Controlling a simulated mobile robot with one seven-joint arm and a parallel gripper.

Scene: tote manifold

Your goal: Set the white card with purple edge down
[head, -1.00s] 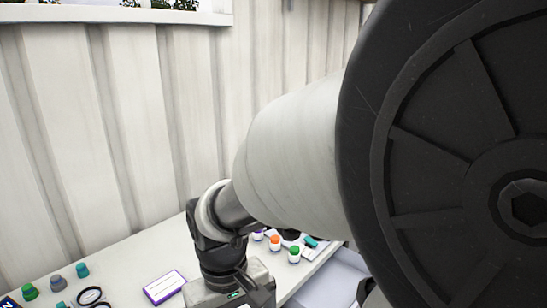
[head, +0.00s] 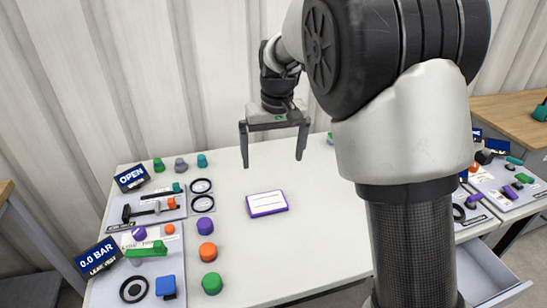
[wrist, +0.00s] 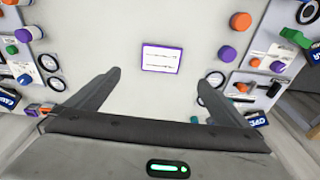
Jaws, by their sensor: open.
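The white card with a purple edge (head: 267,204) lies flat on the white table (head: 320,250), left of the table's middle in the head view. It also shows in the wrist view (wrist: 162,58), ahead of the fingers and between their lines. My gripper (head: 273,160) is open and empty, with its fingers pointing down. It is raised above the table, behind the card in the head view, and does not touch it. In the wrist view both fingers (wrist: 158,95) are spread wide with bare table between them.
Left of the card are a purple knob (head: 205,226), an orange knob (head: 207,252) and a green knob (head: 211,283). A panel with an OPEN display (head: 131,177) and one reading 0.0 BAR (head: 98,258) stand farther left. Bare table surrounds the card.

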